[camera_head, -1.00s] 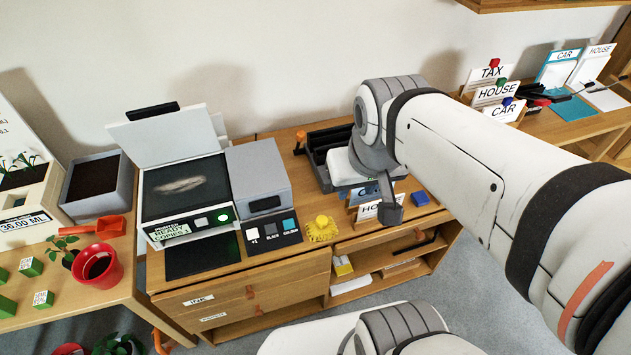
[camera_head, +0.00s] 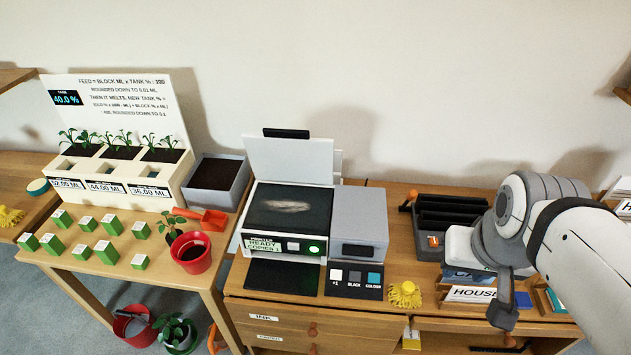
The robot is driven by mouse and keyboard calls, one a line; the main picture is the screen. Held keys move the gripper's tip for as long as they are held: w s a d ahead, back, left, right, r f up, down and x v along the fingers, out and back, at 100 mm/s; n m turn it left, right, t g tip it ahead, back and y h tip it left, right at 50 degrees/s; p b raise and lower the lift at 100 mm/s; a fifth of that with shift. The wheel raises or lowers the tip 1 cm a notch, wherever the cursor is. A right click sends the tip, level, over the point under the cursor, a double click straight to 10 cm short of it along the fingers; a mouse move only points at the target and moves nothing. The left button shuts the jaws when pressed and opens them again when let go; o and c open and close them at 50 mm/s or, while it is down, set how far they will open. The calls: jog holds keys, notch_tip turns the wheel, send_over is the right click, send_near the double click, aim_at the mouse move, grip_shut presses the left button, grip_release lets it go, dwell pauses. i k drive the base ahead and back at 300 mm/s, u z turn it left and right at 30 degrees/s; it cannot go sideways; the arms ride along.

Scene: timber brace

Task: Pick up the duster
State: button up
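A yellow fluffy duster (camera_head: 405,295) lies on the wooden desk, just right of the copier's button panel and near the desk's front edge. A second yellow fluffy thing (camera_head: 10,216), much like it, lies on a surface at the far left. My gripper (camera_head: 503,312) is at the right, over the desk's front part, to the right of the nearer duster and apart from it.
A copier (camera_head: 290,209) with a raised lid stands left of the nearer duster. A black tray (camera_head: 447,215) and a HOUSE card (camera_head: 470,294) are by my arm. The left table holds a red pot (camera_head: 192,262), green blocks (camera_head: 110,224) and a planter (camera_head: 170,180).

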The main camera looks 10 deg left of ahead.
aim_at(406, 293)
jog(key=z, duration=1.2)
jog(key=k, duration=1)
jog(key=u, duration=0.7)
jog(key=i, duration=1)
jog(key=u, duration=0.1)
